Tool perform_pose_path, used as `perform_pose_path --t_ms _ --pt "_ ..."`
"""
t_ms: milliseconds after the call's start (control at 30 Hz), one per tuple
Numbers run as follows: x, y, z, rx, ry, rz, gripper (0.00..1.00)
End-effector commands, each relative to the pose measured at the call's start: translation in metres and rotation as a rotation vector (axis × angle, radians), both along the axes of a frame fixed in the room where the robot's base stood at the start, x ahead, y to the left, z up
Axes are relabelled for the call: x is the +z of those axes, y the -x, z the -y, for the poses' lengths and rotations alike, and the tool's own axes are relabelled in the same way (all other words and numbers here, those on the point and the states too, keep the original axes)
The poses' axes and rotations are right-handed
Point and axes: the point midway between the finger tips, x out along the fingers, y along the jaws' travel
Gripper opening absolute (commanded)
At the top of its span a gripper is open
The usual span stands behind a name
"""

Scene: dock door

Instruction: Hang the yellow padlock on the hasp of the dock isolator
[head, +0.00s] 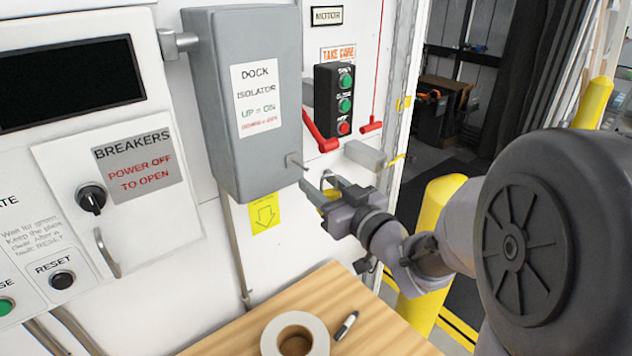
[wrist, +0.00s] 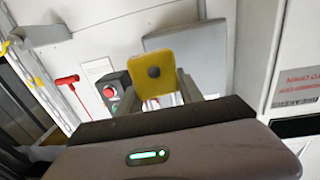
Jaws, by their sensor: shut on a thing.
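My gripper (head: 323,189) is shut on the yellow padlock (head: 331,195), just below and right of the grey dock isolator (head: 222,150). In the wrist view the padlock (wrist: 155,75) sits between the two fingers with its dark keyhole facing the camera. Its thin shackle shows faintly above the fingers in the head view. The hasp (head: 297,162) is a small metal piece at the isolator's lower right edge. The padlock appears apart from it, though the exact gap is hard to tell. The isolator's red handle (head: 321,136) slants downward.
A push-button box (head: 333,100) and a grey block (head: 365,155) are on the wall to the right. A wooden table (head: 235,340) below holds a tape roll (head: 295,335) and a marker (head: 346,325). The breaker cabinet (head: 115,190) stands left.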

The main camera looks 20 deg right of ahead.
Motion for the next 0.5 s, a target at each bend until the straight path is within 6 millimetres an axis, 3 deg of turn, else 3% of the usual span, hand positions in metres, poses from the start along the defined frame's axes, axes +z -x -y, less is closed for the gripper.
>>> perform_pose_path --t_ms 500 --pt "-0.003 -0.041 -0.017 0.001 0.000 0.001 0.00"
